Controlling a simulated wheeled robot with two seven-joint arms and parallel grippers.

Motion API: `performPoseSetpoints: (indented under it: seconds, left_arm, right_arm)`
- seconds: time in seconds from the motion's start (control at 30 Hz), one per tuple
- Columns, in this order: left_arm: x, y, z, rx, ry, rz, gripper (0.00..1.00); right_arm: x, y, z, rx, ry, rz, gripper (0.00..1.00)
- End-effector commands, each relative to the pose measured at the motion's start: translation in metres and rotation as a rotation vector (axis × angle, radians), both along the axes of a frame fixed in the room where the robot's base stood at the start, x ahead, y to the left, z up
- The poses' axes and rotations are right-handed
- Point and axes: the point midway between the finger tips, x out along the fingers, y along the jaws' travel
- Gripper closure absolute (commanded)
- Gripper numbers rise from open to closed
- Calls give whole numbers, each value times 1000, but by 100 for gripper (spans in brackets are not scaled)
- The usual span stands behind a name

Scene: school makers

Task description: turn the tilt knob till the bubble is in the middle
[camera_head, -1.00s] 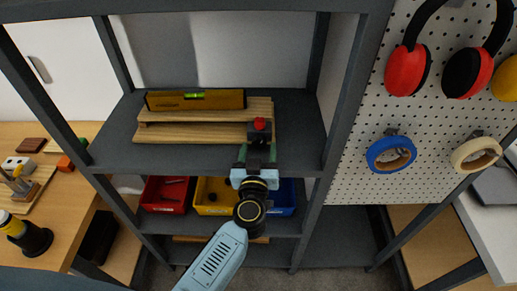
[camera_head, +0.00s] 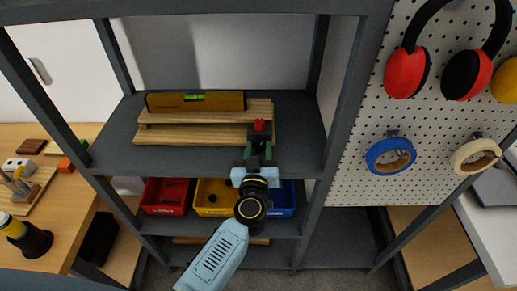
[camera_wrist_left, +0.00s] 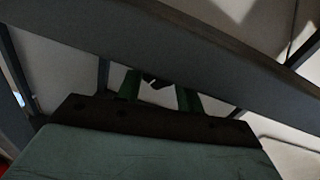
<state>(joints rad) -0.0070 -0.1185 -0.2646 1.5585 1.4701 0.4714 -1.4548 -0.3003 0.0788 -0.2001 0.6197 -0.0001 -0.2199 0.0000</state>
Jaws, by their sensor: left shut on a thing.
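A yellow spirit level (camera_head: 215,102) lies along a wooden tilt stand (camera_head: 180,137) on the upper grey shelf. Its green vial (camera_head: 194,97) shows near the middle of its top, but the bubble is too small to place. The red tilt knob (camera_head: 260,125) is at the right end of the stand. My left gripper (camera_head: 259,136) reaches up from below and is shut on the knob, hiding part of it. In the left wrist view, the green fingers (camera_wrist_left: 160,88) show past the dark gripper body, and the knob cannot be made out. My right gripper is not in view.
Red (camera_head: 166,196), yellow (camera_head: 213,198) and blue (camera_head: 282,199) bins stand on the lower shelf, partly behind my arm. The upper shelf's front edge (camera_head: 190,166) runs just below the stand. Shelf posts flank both sides; a pegboard (camera_head: 430,130) hangs at right.

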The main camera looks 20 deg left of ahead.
Motion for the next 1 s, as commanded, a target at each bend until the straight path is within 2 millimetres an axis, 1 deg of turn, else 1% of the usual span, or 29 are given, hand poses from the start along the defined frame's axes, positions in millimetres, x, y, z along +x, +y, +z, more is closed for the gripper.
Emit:
performPoseSetpoints:
  seconds: [0.13, 0.4, 0.8, 0.83, 0.97, 1.0]
  left_arm:
    - [0, 0, 1, -82, -21, -1, 86]
    - [0, -1, 0, -221, -62, -1, 86]
    - [0, -1, -1, -243, -68, -2, 86]
    - [0, -1, -1, -243, -68, -2, 61]
    - [0, -1, -1, -243, -68, -2, 44]
    - [0, -1, -1, -243, -69, -2, 41]
  right_arm:
    - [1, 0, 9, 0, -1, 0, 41]
    - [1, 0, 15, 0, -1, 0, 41]
    - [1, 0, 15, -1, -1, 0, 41]
    - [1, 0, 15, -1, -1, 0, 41]
    - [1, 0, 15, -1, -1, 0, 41]
    - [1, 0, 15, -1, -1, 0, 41]
